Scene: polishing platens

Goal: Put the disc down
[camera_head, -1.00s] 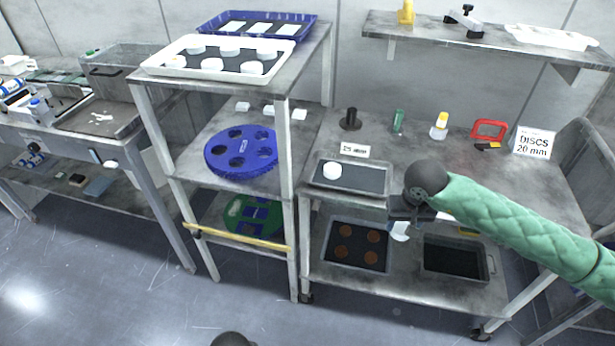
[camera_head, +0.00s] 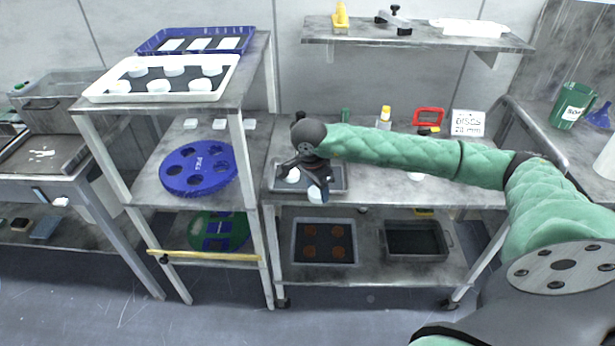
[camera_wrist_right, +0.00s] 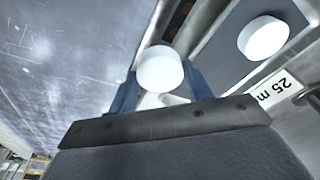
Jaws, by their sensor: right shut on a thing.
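My right gripper (camera_head: 308,180) is shut on a white disc (camera_head: 316,194). In the right wrist view the held disc (camera_wrist_right: 160,68) sits between the blue fingertips. The gripper is at the small grey tray (camera_head: 337,180) with a dark mat on the cart's top. The held disc shows near the tray's front edge; its exact height above the tray is hard to tell. A second white disc (camera_head: 292,175) lies on the tray, and it shows clear of the held one in the right wrist view (camera_wrist_right: 263,38). My left gripper is not in view.
The rack at left holds a white tray of discs (camera_head: 98,94) and a blue holed platen (camera_head: 198,168). The cart's lower shelf has a tray with brown rounds (camera_head: 324,258) and a dark bin (camera_head: 416,255).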

